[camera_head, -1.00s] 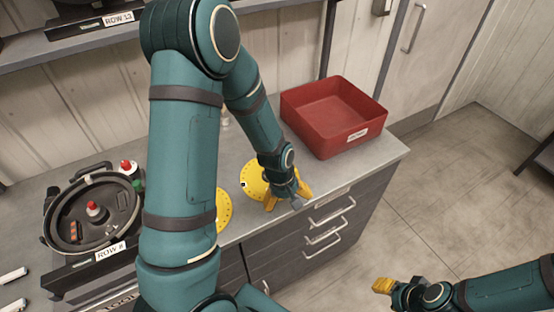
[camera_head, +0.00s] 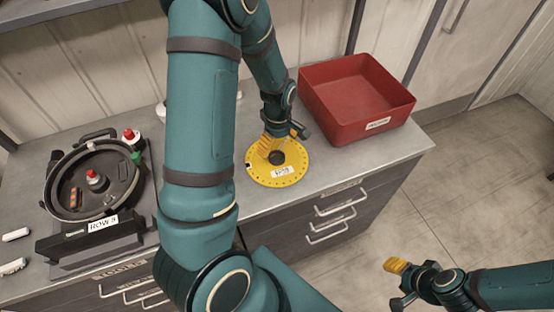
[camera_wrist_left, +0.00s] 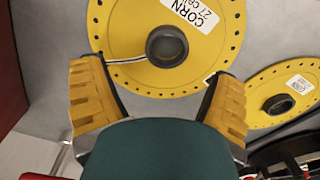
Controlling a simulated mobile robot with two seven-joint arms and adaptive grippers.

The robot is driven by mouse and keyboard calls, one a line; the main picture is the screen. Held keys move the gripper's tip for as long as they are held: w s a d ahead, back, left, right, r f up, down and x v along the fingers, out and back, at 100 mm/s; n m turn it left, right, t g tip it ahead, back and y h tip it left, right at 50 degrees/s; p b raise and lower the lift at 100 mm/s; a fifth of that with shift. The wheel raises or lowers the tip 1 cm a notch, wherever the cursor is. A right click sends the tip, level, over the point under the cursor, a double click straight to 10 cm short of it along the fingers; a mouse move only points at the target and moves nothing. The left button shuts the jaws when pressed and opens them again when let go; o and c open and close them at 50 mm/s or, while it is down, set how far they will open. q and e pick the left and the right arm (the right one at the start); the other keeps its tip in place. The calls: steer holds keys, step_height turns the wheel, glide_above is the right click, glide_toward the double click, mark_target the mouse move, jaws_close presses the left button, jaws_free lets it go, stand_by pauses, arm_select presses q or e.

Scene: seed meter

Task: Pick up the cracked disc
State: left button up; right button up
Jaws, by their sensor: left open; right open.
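A yellow disc (camera_head: 290,172) with a dark hub, small rim holes and a white label lies flat on the counter. In the left wrist view the same disc (camera_wrist_left: 125,72) shows a "CORN" label and a thin pale line from near the hub to the rim, like a crack. My left gripper (camera_head: 274,146) is open over this disc; its yellow fingers stand apart near the rim in the wrist view. A second yellow disc (camera_wrist_left: 262,112) lies to the right there; my arm hides it in the head view. My right gripper (camera_head: 397,284) is open and empty, away from the counter.
A red bin (camera_head: 340,120) stands at the counter's back right. A round black seed meter (camera_head: 70,205) with a "ROW 8" sign (camera_head: 103,223) stands on the left. Drawers with handles are below the counter's front edge. Bare counter lies right of the disc.

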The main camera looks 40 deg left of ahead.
mark_target(277, 160)
arm_select(q)
steer(key=shift+s+f, duration=0.25)
steer(key=shift+f, duration=0.35)
steer(key=f, duration=0.4)
steer(key=shift+s+d+f, duration=0.15)
steer(key=shift+s, duration=0.05)
steer(key=c, duration=1.3)
